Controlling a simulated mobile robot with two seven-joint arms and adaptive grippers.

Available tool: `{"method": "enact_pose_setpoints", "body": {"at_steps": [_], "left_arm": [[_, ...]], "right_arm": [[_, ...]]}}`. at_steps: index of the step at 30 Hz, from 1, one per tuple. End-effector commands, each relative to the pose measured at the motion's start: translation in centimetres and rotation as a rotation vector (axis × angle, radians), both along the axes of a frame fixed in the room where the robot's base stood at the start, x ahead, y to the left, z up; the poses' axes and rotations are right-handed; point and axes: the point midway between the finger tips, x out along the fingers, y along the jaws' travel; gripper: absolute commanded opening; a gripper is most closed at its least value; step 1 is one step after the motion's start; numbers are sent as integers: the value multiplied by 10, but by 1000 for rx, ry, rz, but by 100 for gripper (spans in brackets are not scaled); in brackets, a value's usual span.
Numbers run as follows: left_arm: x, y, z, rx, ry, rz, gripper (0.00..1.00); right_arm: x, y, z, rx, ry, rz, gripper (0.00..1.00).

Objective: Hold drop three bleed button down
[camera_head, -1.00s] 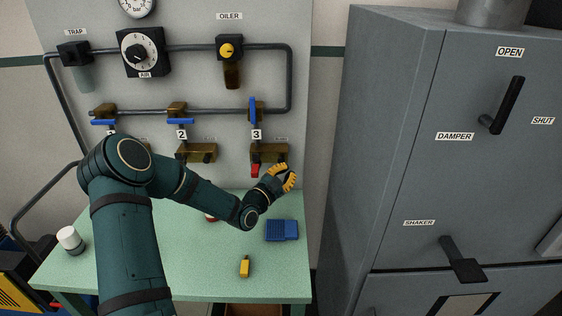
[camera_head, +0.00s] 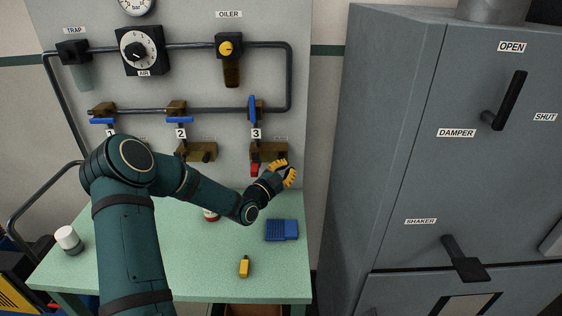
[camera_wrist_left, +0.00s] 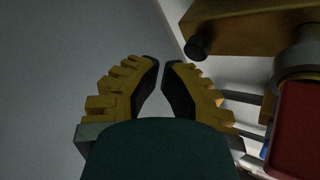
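Drop three, marked by a "3" plate (camera_head: 256,133), has a brass block (camera_head: 268,152) on the wall panel. A red piece (camera_head: 254,170), which looks like its bleed button, sits under the block's left end. My left gripper (camera_head: 287,170) is beside the block's lower right end, with the red piece to its left. In the left wrist view its yellow, dark-padded fingers (camera_wrist_left: 161,62) have an empty gap between them. There the brass block (camera_wrist_left: 255,25) is at upper right and a large red part (camera_wrist_left: 297,130) at the right edge, apart from the fingers. My right gripper is not in view.
A blue valve handle (camera_head: 252,108) stands upright above drop three. The green bench (camera_head: 205,265) below holds a blue box (camera_head: 281,230), a yellow item (camera_head: 244,266) and a white-capped jar (camera_head: 67,239). A grey cabinet (camera_head: 395,150) stands to the right.

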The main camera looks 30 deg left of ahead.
Motion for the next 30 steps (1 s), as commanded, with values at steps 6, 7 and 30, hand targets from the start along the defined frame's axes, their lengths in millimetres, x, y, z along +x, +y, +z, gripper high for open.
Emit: {"method": "enact_pose_setpoints", "body": {"at_steps": [6, 7, 30], "left_arm": [[0, 0, 0, 0, 0, 0, 0], [0, 0, 0, 0, 0, 0, 0], [6, 4, -2, 0, 1, -1, 0]], "right_arm": [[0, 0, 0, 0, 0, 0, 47], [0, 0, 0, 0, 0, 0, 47], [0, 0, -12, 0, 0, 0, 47]]}}
